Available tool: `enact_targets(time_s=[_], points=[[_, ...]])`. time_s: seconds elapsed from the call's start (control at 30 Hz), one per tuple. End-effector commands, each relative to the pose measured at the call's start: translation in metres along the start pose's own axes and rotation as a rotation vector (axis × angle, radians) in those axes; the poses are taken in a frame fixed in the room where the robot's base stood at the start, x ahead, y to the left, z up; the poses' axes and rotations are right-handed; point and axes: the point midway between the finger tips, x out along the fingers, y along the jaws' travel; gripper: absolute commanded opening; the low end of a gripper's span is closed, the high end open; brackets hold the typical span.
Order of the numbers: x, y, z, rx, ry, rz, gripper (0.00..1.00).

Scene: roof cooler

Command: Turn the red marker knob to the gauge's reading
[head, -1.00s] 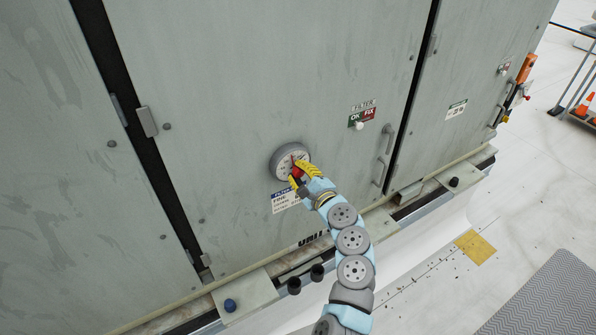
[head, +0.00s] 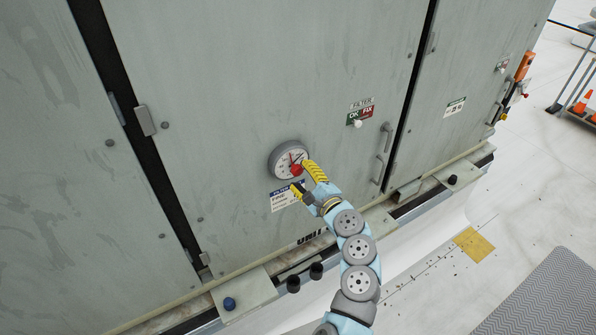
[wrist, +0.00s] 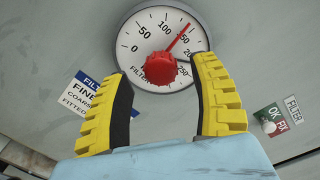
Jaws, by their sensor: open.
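The round gauge (head: 276,155) with a white dial is on the grey cabinet door. It also shows in the wrist view (wrist: 140,38). The red marker knob (wrist: 160,70) sits low on the dial, and its red pointer slants up and right to the upper-right part of the scale. A dark needle seems to lie to the right of the knob, partly hidden; its exact reading is unclear. In the head view the knob (head: 296,169) is small. My gripper (head: 303,176) is open, its yellow fingers apart on either side below the knob, empty. The fingers also show in the wrist view (wrist: 163,78).
A filter label (head: 286,196) is below the gauge. An OK/FIX indicator (head: 361,115) with a white knob is to the right, above a door handle (head: 386,140). A base ledge (head: 250,290) runs below the doors.

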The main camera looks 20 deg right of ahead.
Motion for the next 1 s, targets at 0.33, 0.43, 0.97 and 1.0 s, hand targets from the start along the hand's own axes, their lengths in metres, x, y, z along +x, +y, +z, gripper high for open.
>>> enact_targets(time_s=[0.33, 0.43, 0.97, 1.0], points=[[-0.043, -0.002, -0.001, -0.001, 0.004, -0.006, 0.61], [-0.056, -0.001, -0.001, 0.001, 0.002, -0.004, 0.61], [-0.090, -0.002, 0.000, -0.001, 0.000, -0.002, 0.61], [-0.090, -0.002, 0.000, -0.001, 0.000, -0.002, 0.61]])
